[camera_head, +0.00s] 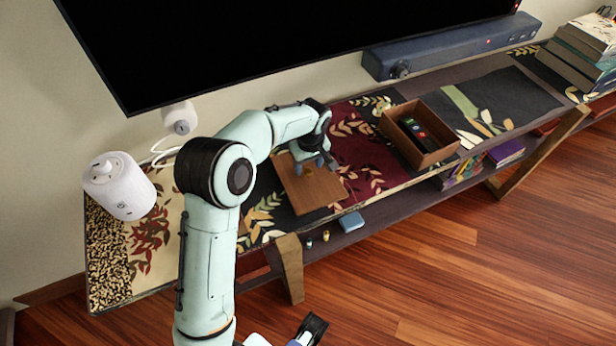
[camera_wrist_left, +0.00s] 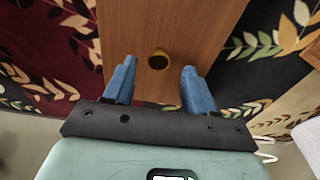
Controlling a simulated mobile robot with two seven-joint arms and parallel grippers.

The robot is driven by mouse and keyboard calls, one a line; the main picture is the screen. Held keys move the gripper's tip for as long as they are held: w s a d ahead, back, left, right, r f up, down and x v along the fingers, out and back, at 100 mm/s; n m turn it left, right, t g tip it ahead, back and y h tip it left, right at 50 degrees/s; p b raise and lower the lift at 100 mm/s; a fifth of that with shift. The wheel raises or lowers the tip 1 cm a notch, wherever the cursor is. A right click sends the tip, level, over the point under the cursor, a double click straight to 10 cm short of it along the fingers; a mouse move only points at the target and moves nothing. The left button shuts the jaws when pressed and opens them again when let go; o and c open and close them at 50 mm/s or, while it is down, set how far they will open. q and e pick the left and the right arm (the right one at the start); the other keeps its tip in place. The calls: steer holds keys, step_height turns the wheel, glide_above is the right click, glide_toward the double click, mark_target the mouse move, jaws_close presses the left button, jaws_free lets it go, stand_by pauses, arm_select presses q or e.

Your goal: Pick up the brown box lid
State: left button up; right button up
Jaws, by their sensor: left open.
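The brown box lid (camera_head: 312,192) is a flat wooden square lying on the shelf top, left of the open brown box (camera_head: 440,133). My left gripper (camera_head: 315,164) is over the lid's far part in the head view. In the left wrist view the lid (camera_wrist_left: 175,22) lies beneath the gripper (camera_wrist_left: 159,68). The fingers are open, with a gap on both sides of the knob. A dark and pale part of my body at the head view's bottom edge may be my right gripper, mostly cut off.
The open box holds dark items. A white cylindrical device (camera_head: 120,187) stands at the shelf's left end. A dark screen (camera_head: 280,35) and a blue soundbar (camera_head: 450,47) are behind. Books (camera_head: 583,48) are stacked far right. A blue object (camera_head: 351,221) is on the lower shelf.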

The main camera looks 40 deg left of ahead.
mark_target(308, 171)
arm_select(q)
step_height(308, 171, down, 3)
steer(key=shift+w+a+f, duration=0.1)
steer(key=shift+w, duration=0.05)
jaws_close()
steer(key=shift+r, duration=0.25)
